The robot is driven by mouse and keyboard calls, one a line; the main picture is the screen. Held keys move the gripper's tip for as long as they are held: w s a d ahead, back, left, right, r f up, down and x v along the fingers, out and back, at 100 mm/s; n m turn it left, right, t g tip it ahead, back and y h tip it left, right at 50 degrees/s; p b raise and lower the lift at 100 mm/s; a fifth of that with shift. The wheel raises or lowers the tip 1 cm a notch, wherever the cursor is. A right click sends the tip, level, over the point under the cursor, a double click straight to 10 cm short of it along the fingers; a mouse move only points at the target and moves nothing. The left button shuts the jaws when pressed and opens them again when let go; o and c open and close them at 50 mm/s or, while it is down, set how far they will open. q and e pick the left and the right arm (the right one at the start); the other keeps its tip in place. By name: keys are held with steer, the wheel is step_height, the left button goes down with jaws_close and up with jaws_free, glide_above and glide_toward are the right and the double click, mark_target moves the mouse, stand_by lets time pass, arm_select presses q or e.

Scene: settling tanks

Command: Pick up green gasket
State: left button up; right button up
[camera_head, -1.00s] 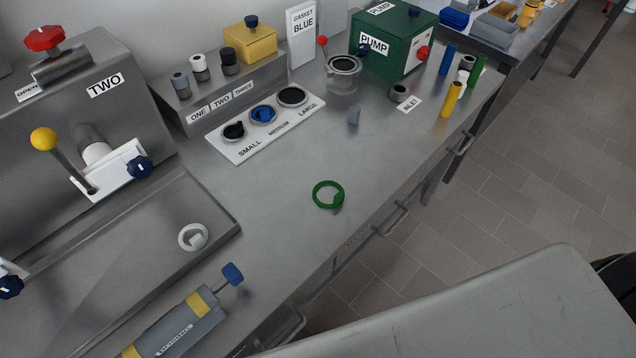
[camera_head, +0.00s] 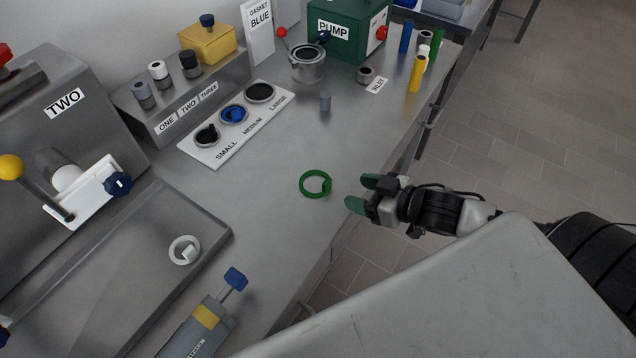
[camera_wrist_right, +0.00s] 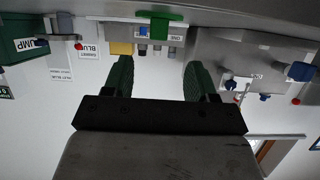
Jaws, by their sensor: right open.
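The green gasket (camera_head: 326,186) is a ring with a small upright tab. It lies flat on the steel bench top near the front edge, and it also shows nearly edge-on at the top of the right wrist view (camera_wrist_right: 159,27). My right gripper (camera_head: 358,193) has green fingers and is just to the right of the gasket, apart from it, at the bench's front edge. Its two fingers stand apart in the wrist view (camera_wrist_right: 160,68) with nothing between them. My left gripper is not in view.
A white gasket (camera_head: 184,251) lies in the tray at left. The size board (camera_head: 222,140) and a grey cylinder (camera_head: 325,102) stand behind the green gasket. The bench around the gasket is clear.

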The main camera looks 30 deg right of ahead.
mark_target(328, 182)
steer(key=shift+x, duration=1.45)
steer(key=p+x, duration=0.1)
steer(key=x, duration=0.3)
steer(key=shift+w+r, duration=0.15)
steer(key=shift+w, duration=0.15)
steer(key=shift+w+a+f, duration=0.25)
steer(key=shift+w, duration=0.1)
steer(key=c, duration=1)
steer(key=shift+r, duration=0.1)
